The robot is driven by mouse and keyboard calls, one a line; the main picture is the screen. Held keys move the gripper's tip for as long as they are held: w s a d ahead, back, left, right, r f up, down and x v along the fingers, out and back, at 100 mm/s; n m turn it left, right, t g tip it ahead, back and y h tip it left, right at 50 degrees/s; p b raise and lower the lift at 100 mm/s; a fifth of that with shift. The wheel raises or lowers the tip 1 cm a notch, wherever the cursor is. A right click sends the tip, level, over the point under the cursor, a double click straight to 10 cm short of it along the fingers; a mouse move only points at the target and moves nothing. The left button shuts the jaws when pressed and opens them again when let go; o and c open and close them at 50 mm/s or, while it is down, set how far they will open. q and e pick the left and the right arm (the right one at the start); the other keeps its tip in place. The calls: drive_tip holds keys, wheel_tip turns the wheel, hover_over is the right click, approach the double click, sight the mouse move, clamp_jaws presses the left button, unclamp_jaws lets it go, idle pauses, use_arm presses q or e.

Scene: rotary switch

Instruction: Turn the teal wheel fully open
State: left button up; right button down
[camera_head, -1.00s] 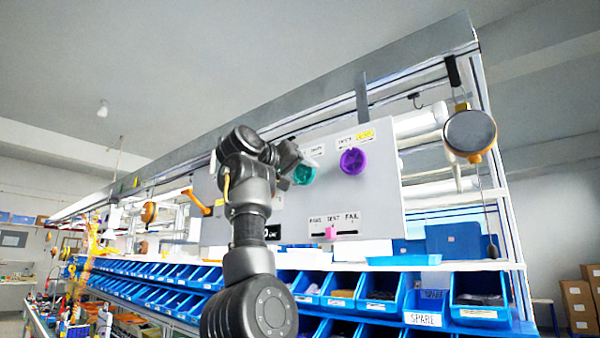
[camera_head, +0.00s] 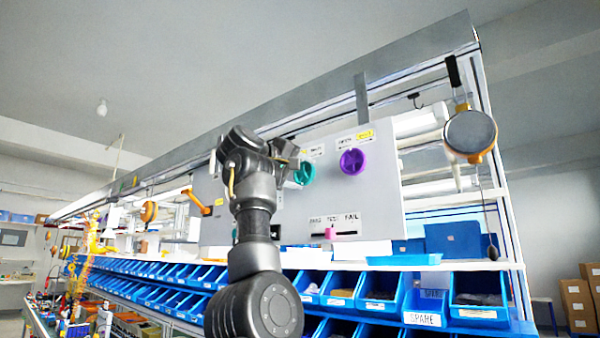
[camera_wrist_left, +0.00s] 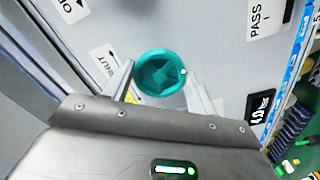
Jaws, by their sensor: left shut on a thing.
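The teal wheel (camera_head: 304,173) is on the upright grey panel (camera_head: 370,196), partly hidden behind my left gripper in the head view. In the left wrist view the wheel (camera_wrist_left: 161,73) shows as a round teal knob with raised ribs and a small light dot at its right rim. My left gripper (camera_head: 293,173) is at the wheel, with one finger on each side of it in the left wrist view (camera_wrist_left: 160,92). It is shut on the wheel's rim. A label reading SHUT (camera_wrist_left: 103,65) is beside the wheel. My right gripper is not in view.
A purple wheel (camera_head: 353,161) is to the right on the panel. A pink slider (camera_head: 331,232) is below, under PASS, TEST and FAIL labels. An orange lever (camera_head: 200,204) is at the panel's left. Blue bins (camera_head: 340,290) stand below. A round lamp-like object (camera_head: 470,132) hangs at right.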

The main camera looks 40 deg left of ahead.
use_arm(q)
drive_tip(key=shift+f, duration=0.15)
drive_tip(key=o, duration=1)
drive_tip(key=shift+s, duration=0.1)
drive_tip(key=shift+s+b, duration=0.25)
drive_tip(key=shift+b, duration=0.05)
drive_tip(key=s+b, duration=0.4)
drive_tip(key=s, duration=0.6)
drive_tip(key=shift+d, duration=0.15)
